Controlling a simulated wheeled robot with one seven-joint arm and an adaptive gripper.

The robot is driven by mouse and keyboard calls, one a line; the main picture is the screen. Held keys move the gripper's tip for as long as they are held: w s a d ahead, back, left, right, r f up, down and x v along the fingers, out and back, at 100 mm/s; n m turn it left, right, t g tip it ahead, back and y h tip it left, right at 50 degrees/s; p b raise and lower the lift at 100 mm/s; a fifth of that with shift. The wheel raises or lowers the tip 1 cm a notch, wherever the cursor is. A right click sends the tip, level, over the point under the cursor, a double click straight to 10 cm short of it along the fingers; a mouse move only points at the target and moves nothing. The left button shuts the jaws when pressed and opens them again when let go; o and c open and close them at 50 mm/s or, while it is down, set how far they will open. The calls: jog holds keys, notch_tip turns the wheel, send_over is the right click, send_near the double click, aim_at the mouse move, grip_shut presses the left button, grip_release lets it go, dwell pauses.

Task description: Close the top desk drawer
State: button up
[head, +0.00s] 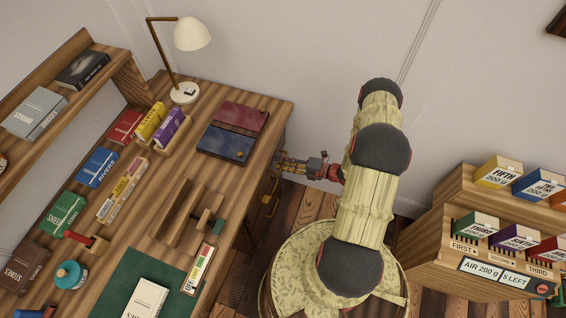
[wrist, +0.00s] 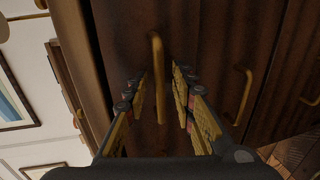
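The desk (head: 232,98) fills the left of the head view. In the wrist view the top drawer (wrist: 128,35) shows as a dark brown wooden front with a brass bar handle (wrist: 157,75). My gripper (wrist: 160,78) faces this front with its fingers apart, one on each side of the handle. I cannot tell whether they touch it. In the head view my gripper (head: 284,163) is beside the desk's right edge, and the drawer's front is mostly hidden. How far the drawer stands out is not clear.
A second drawer handle (wrist: 243,98) is to the right in the wrist view. The desk top holds a lamp (head: 186,92), books and a pencil-coloured tray. A shelf with boxes (head: 480,262) stands at the right. Plank floor (head: 303,205) shows between.

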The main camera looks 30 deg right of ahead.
jog(key=shift+c, duration=1.2)
jog(key=c, duration=0.4)
grip_shut()
